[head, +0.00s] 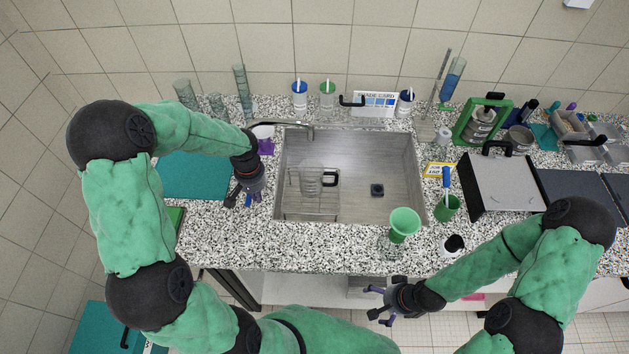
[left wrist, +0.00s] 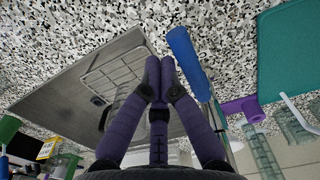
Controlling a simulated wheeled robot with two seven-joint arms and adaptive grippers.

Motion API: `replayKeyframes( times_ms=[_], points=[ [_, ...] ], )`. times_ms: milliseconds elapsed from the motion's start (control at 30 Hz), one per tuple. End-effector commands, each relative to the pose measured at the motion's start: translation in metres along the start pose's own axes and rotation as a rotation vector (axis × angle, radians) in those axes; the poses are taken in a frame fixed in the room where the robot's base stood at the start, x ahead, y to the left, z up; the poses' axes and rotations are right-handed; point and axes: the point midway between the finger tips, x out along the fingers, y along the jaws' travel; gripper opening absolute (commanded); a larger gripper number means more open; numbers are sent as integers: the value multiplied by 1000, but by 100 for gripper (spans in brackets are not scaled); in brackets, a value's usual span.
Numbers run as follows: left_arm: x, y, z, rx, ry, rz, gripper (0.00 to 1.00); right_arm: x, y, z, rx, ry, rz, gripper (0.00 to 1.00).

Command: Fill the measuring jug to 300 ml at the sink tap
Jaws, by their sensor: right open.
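The clear measuring jug (head: 311,180) with a black handle stands on a wire rack (head: 292,203) in the left part of the sink (head: 400,160). The tap (head: 310,132) is at the sink's back edge, its spout over the basin. I cannot read a water level in the jug. My left gripper (head: 243,197) is over the counter just left of the sink, apart from the jug. In the left wrist view its purple fingertips (left wrist: 160,62) meet, with nothing seen between them. A blue cylinder (left wrist: 187,62) lies close beside them. My right gripper (head: 383,301) is open and empty in front of the counter.
A green funnel (head: 405,223) stands at the sink's front right corner, with a green cup (head: 447,208) beyond. A teal mat (head: 195,178) lies left. Tall glass cylinders (head: 243,90) stand behind. A purple object (head: 266,147) sits by the sink's back left corner.

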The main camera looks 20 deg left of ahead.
Motion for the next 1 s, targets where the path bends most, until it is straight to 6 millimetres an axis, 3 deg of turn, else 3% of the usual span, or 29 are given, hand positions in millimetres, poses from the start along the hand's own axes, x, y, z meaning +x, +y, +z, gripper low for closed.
replayKeyframes(
  times_ms=[1000],
  points=[
    [0, -11, 0, 0, 0, 0, 0, 1, 0, 0, 0, 0, 0, 100]
  ],
)
